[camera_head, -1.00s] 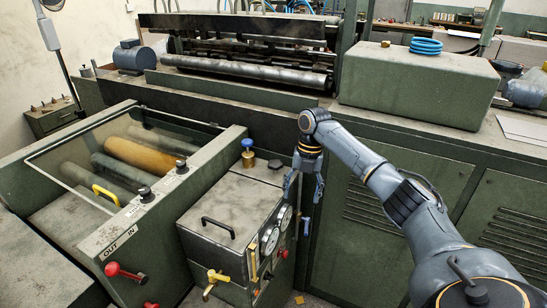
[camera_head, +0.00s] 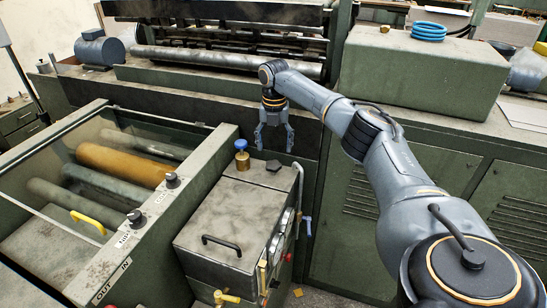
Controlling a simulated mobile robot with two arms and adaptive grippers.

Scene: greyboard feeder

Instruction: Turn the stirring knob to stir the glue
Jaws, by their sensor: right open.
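A small black knob (camera_head: 273,166) sits on top of the green metal tank box (camera_head: 226,212), near its back right corner. Beside it on the left stands a brass fitting with a blue cap (camera_head: 241,153). No label shows which one is the stirring knob. My right gripper (camera_head: 274,147) points down with its fingers spread. It is open and empty, above and slightly behind the black knob in the picture, apart from it. The glue is hidden inside. My left gripper is out of view.
The tank lid has a black handle (camera_head: 221,245), and gauges and a brass valve (camera_head: 227,298) are on its right and front. A roller unit (camera_head: 122,158) stands close on the left. A green cabinet (camera_head: 419,80) with blue hose stands behind right.

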